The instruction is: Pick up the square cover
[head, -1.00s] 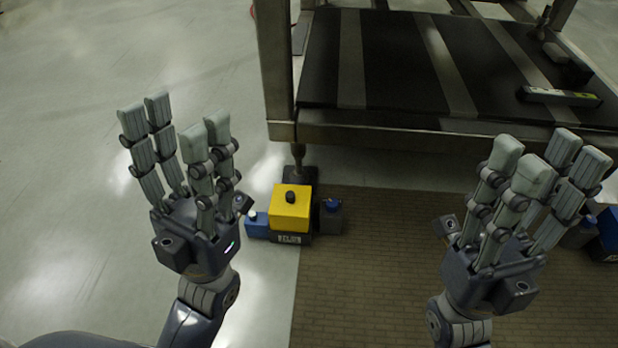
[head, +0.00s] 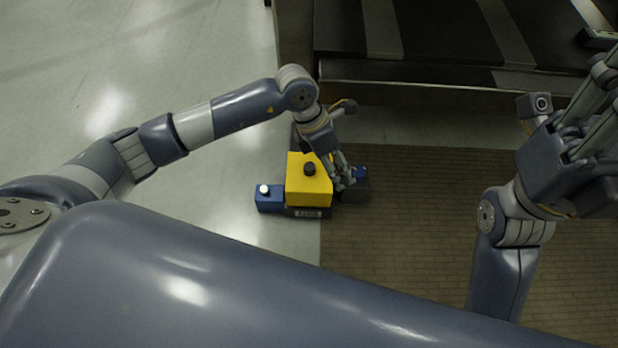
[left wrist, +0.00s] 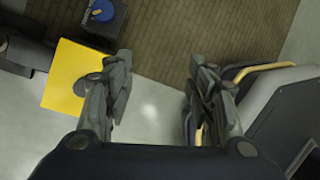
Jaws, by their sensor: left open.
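The yellow square cover (head: 304,184) with a dark round knob (head: 310,168) on top sits on a low dark base on the floor. My left gripper (head: 343,176) is over the cover's right side in the head view, its fingers pointing down. In the left wrist view the left gripper (left wrist: 160,66) is open, with nothing held between its fingers. There the yellow cover (left wrist: 62,90) lies to the left, and the left finger partly hides its knob (left wrist: 90,84). My right gripper (head: 590,125) is at the right edge, partly cut off, away from the cover.
A blue box with a white knob (head: 270,197) stands left of the cover. A dark box with a blue knob (head: 359,188) stands on its right, partly behind my left fingers. A dark metal platform (head: 450,75) is behind. Brown brick-patterned flooring (head: 400,250) is clear in front.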

